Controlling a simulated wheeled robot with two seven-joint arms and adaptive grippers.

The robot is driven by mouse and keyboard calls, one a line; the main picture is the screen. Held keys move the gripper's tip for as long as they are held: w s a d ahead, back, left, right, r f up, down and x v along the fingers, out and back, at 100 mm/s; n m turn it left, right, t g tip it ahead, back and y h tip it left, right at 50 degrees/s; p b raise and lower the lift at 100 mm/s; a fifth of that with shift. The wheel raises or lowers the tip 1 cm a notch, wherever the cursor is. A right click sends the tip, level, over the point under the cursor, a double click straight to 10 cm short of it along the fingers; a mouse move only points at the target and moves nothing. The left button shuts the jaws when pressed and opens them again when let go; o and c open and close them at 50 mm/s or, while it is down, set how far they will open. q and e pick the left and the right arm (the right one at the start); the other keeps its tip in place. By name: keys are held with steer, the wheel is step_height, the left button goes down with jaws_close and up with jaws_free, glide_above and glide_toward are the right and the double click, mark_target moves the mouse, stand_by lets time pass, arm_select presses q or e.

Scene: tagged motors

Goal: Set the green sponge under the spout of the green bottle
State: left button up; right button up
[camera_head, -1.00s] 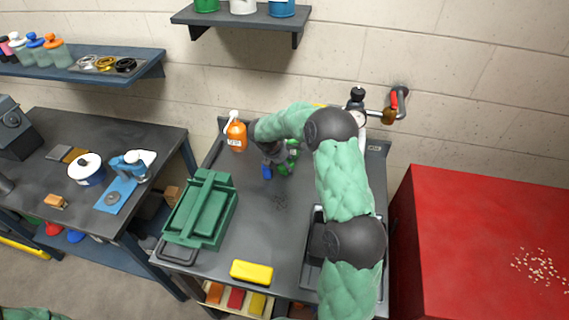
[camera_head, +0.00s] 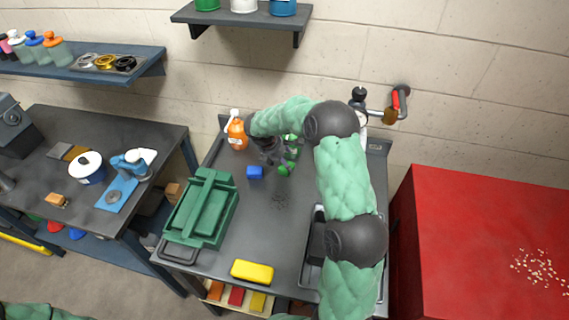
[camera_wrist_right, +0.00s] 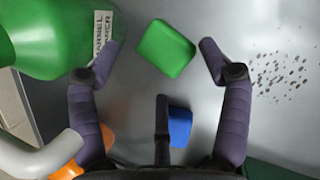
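The green sponge (camera_wrist_right: 167,48) lies on the grey bench top, between and just ahead of the spread fingertips of my right gripper (camera_wrist_right: 160,52). It does not appear gripped. In the head view the sponge (camera_head: 285,169) shows beside my right gripper (camera_head: 272,158). The green bottle (camera_wrist_right: 45,35), with a white label, stands close to the left finger in the wrist view. In the head view only bits of the bottle (camera_head: 292,140) show behind my right arm. I cannot make out its spout clearly. My left gripper is not in view.
A blue block (camera_head: 255,172) lies near the gripper; it also shows in the wrist view (camera_wrist_right: 180,127). An orange bottle (camera_head: 237,134) stands behind left. A green tray (camera_head: 205,205) and yellow sponge (camera_head: 252,272) are on the bench.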

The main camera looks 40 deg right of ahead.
steer(key=p+v, duration=0.1)
steer(key=v, duration=0.8)
